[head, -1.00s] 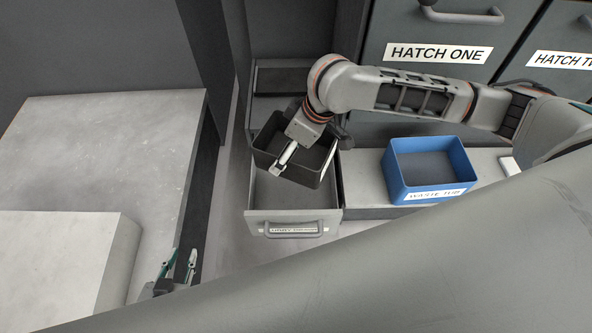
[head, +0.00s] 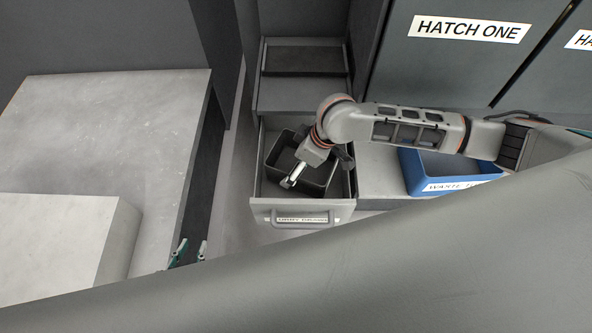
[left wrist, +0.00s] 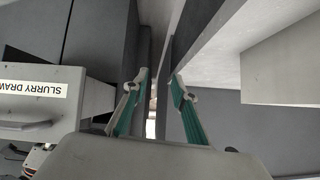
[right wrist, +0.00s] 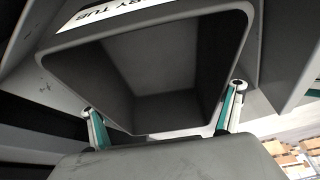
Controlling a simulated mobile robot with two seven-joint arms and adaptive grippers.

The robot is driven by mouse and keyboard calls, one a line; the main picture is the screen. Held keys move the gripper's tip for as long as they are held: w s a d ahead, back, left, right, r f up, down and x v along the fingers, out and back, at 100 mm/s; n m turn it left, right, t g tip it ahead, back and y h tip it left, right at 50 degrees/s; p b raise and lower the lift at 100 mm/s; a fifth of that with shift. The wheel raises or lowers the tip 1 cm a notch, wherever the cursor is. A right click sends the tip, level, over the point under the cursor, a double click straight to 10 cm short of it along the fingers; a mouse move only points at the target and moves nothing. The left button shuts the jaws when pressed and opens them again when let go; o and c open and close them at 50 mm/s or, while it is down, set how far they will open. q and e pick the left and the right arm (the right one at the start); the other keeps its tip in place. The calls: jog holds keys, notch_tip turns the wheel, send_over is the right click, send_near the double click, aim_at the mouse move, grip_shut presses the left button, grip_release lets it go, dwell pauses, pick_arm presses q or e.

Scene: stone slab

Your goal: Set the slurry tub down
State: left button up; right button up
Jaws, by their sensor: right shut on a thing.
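The slurry tub (head: 283,154) is dark grey, open-topped and looks empty. In the head view it sits inside the outline of the pulled-out slurry drawer (head: 341,211); I cannot tell whether it touches the drawer floor. My left gripper (head: 187,252) is open and empty. In the left wrist view its fingers (left wrist: 160,80) stand apart, with the drawer's labelled front (left wrist: 32,88) to the left.
The blue waste tub (head: 411,167) stands on the grey ledge (head: 378,170) right of the drawer, partly hidden by my right arm. A cabinet labelled HATCH ONE (head: 440,70) rises behind. A stone slab (head: 130,110) with a raised block (head: 60,245) lies left.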

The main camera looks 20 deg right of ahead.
jog(key=shift+f, duration=0.45)
notch_tip(320, 180, down, 4)
jog(key=shift+f+b, duration=0.1)
jog(key=shift+b, duration=0.65)
jog(key=shift+w+r, duration=0.1)
jog(key=shift+r, duration=0.1)
jog(key=shift+f, duration=0.1)
jog(key=o, duration=1.4)
jog(key=shift+f, duration=0.1)
jog(key=shift+c, duration=0.2)
jog(key=p+v, duration=0.4)
jog(key=v, duration=0.7)
jog(key=shift+r, duration=0.2)
jog(key=shift+d+r, duration=0.15)
jog(key=shift+r, duration=0.25)
pick_arm(q)
jog(key=r, duration=0.1)
jog(key=w+r, duration=0.1)
jog(key=r, duration=0.1)
jog(key=shift+r, duration=0.1)
